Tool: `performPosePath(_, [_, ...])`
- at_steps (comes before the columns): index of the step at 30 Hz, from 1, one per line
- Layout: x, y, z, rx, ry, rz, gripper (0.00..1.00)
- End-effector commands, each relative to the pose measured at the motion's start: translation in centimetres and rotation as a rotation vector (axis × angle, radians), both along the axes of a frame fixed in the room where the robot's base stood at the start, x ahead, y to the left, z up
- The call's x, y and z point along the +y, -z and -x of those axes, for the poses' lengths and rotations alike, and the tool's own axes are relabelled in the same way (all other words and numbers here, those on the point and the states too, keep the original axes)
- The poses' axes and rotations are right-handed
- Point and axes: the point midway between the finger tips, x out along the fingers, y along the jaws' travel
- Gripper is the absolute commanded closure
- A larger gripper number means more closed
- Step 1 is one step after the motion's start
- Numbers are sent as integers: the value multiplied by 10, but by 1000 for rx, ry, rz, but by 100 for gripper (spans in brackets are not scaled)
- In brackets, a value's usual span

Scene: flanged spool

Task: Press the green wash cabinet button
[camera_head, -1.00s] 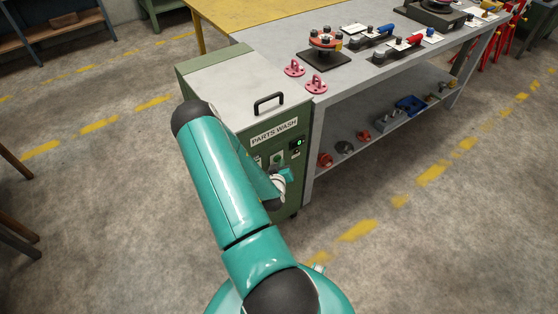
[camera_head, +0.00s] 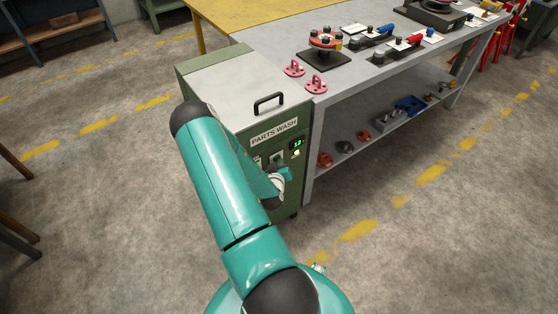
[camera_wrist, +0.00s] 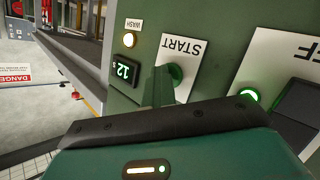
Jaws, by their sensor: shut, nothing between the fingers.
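The green wash cabinet (camera_head: 215,95), labelled PARTS WASH, stands at the left end of the workbench. In the wrist view its green button (camera_wrist: 175,72) sits on a white START plate (camera_wrist: 183,48), seen upside down. My gripper (camera_wrist: 158,88) is shut and empty, its fingertips right at the button's edge; whether they touch it I cannot tell. In the head view my gripper (camera_head: 284,174) is at the cabinet front, partly behind my arm.
A plate with a cut-off label (camera_wrist: 292,55), a green light (camera_wrist: 250,95) and a dark switch (camera_wrist: 300,105) lie beside the START plate. The cabinet has a black top handle (camera_head: 269,102). The workbench (camera_head: 270,40) adjoins on the right. Open floor lies in front.

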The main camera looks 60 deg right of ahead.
Motion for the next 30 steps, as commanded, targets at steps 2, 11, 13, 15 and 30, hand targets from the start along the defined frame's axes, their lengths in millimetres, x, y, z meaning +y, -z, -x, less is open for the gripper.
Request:
performPosePath(2, [-1, -3, -5, -8, -8, 6, 100])
performPosePath(11, [2, -4, -1, -10, -10, 8, 100])
performPosePath(13, [2, -4, -1, -9, -10, 7, 100])
performPosePath(15, [2, -4, 0, -9, -9, 7, 100])
performPosePath(30, [21, -2, 38, -3, -4, 3, 100])
